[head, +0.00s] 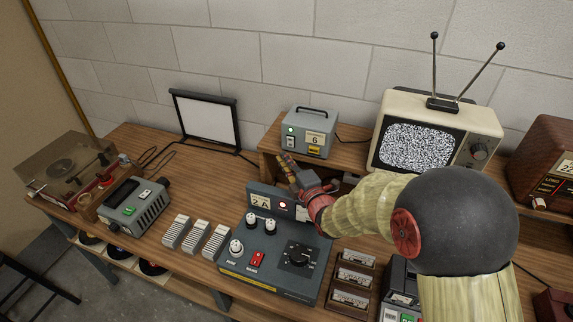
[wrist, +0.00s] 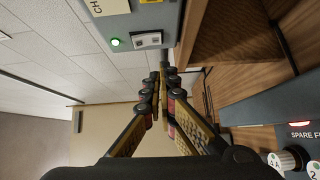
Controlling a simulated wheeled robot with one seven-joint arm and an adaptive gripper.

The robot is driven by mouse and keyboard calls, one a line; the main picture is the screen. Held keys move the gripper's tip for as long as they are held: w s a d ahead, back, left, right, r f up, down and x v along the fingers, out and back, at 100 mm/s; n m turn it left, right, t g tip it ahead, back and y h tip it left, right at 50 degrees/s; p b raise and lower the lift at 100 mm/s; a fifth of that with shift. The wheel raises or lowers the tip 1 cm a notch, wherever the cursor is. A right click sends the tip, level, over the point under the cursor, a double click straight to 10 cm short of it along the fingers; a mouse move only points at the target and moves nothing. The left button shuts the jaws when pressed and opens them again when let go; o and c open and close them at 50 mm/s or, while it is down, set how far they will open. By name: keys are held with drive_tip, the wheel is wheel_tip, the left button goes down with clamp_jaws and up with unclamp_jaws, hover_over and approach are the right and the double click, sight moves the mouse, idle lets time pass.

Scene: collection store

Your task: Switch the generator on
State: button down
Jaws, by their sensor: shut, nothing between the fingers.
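No readable label marks a generator, so I cannot tell for certain which device it is. A small grey box (head: 322,122) with a handle and a "6" card stands on the raised shelf at the back; its green lamp (wrist: 115,43) is lit and a rocker switch (wrist: 148,40) sits beside it. In the wrist view the box (wrist: 163,17) is at the top, its label partly cut off. My gripper (head: 283,158) is shut and empty, its fingertips in front of and below this box. In the wrist view the fingertips (wrist: 165,74) are close below the switch; contact cannot be told.
A blue-grey console (head: 235,266) with knobs, a red switch and a lit red lamp lies below my gripper. A television (head: 480,128) showing static stands right of the box. A white screen (head: 207,120), a record player (head: 50,172) and a grey-green unit (head: 133,208) are left.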

drive_tip(key=f+v, duration=0.1)
drive_tip(key=v, duration=0.9)
drive_tip(key=shift+f+p, duration=0.15)
drive_tip(key=shift+p, duration=0.15)
drive_tip(key=s+d+r+m+g+h, duration=0.2)
drive_tip(key=s+d+r+m+h, duration=0.1)
drive_tip(key=d+m, duration=0.3)
drive_tip(key=s+d+r+m+g+h, duration=0.2)
drive_tip(key=s+d+r+m+h, duration=0.15)
drive_tip(key=d+m, duration=0.25)
drive_tip(key=s+d+m+g, duration=0.1)
drive_tip(key=s+m+g, duration=0.2)
drive_tip(key=s, duration=0.9)
drive_tip(key=s+d+m+g+b, duration=0.1)
drive_tip(key=s+m+g, duration=0.2)
drive_tip(key=s+m, duration=0.4)
drive_tip(key=s+h, duration=0.1)
drive_tip(key=s, duration=0.4)
drive_tip(key=shift+d+m, duration=0.3)
drive_tip(key=shift+d, duration=0.1)
